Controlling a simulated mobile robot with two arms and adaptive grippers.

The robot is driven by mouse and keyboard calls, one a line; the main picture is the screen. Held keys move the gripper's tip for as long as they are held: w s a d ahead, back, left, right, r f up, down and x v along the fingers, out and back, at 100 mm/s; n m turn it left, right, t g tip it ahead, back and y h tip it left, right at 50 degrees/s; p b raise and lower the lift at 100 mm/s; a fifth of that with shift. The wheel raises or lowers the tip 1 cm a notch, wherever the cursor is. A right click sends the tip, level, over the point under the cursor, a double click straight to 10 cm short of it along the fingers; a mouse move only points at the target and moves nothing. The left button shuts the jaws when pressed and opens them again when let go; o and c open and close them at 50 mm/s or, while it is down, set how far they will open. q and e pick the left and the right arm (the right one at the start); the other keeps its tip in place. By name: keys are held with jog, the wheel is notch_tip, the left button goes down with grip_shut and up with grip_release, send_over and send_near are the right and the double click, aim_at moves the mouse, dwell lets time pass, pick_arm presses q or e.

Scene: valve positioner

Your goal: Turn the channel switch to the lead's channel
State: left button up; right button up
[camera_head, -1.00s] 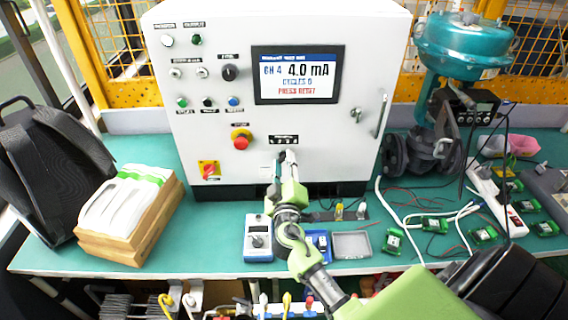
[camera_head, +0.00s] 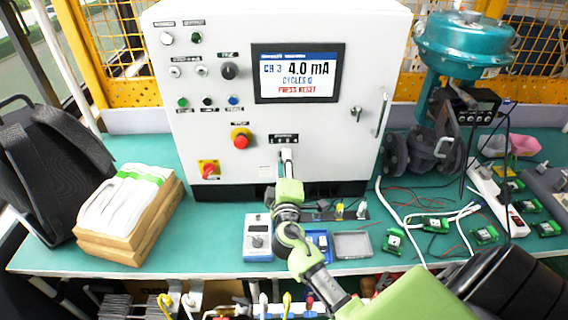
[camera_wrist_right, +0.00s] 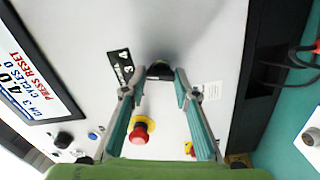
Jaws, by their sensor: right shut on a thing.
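The channel switch, a black knob (camera_wrist_right: 159,69), sits on the white cabinet's front below a small black number label (camera_head: 284,139). My right gripper (camera_head: 287,158) reaches up to it from below. In the wrist view, the right gripper's fingers (camera_wrist_right: 160,82) stand on either side of the knob and are shut on it. In the head view the gripper hides the knob. The cabinet's screen (camera_head: 298,74) reads CH 3, 4.0 mA, CYCLES 0, PRESS RESET. My left gripper is not in view.
A red emergency button (camera_head: 240,139) and a red rotary switch (camera_head: 208,169) are left of the gripper. A blue-and-white meter (camera_head: 258,240) and grey tray (camera_head: 353,245) lie on the green bench below. A teal valve actuator (camera_head: 463,45) stands right, with loose wires around.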

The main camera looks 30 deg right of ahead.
jog(key=n+p, duration=0.1)
jog(key=n, duration=0.4)
jog(key=shift+n, duration=0.4)
dwell(0.4)
jog(key=o, duration=1.1)
jog(key=v, duration=1.2)
jog(key=shift+d, duration=0.1)
